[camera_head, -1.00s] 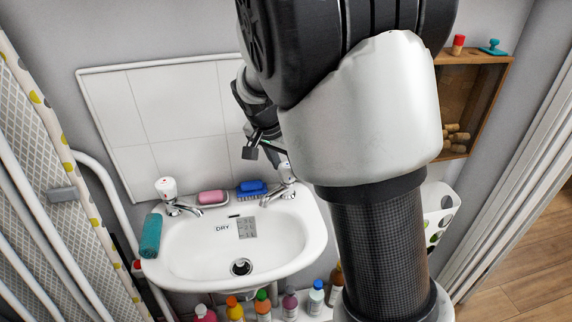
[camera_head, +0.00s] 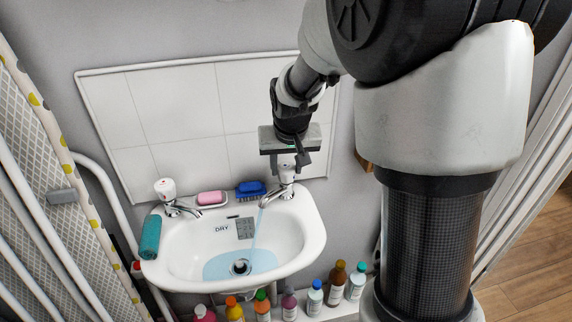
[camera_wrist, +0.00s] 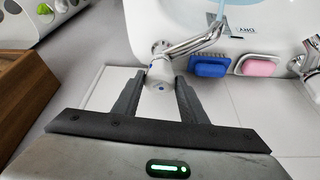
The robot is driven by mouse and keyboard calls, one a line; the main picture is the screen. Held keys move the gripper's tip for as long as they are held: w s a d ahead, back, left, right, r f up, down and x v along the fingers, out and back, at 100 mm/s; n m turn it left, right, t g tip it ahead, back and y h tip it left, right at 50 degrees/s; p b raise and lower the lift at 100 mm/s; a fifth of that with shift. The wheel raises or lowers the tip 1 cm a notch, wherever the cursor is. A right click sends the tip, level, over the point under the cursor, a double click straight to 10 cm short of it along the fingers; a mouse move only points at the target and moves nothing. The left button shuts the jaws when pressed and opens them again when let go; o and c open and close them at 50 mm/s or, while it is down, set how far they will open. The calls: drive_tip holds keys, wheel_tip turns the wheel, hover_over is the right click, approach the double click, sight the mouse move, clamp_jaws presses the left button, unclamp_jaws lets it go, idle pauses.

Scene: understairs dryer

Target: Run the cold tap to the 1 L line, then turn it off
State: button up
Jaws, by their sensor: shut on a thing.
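The right-hand tap (camera_head: 274,198) stands at the back right of the white basin (camera_head: 308,225). Its white handle shows a blue mark in the wrist view (camera_wrist: 160,82). My gripper (camera_head: 287,165) is over this tap, pointing down, with its two fingers closed on either side of the handle; it also shows in the wrist view (camera_wrist: 160,85). A stream runs from the spout, and a shallow pool of blue water (camera_head: 218,268) lies around the drain (camera_head: 241,267). A grey marked plate (camera_head: 245,228) and the word DRY are on the back wall, above the pool.
The red-marked tap (camera_head: 168,195) stands at the back left. Pink soap (camera_head: 211,198) and a blue brush (camera_head: 250,188) lie between the taps. A teal rolled cloth (camera_head: 150,237) is on the left rim.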

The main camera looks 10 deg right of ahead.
drive_tip(key=shift+n+y, duration=0.3)
drive_tip(key=shift+n, duration=0.6)
drive_tip(key=o, duration=1)
drive_tip(key=shift+o, duration=0.2)
drive_tip(key=shift+r, duration=0.1)
drive_tip(key=p+v, duration=0.4)
drive_tip(key=v, duration=1.3)
drive_tip(key=shift+d, duration=0.15)
drive_tip(key=shift+r, duration=0.15)
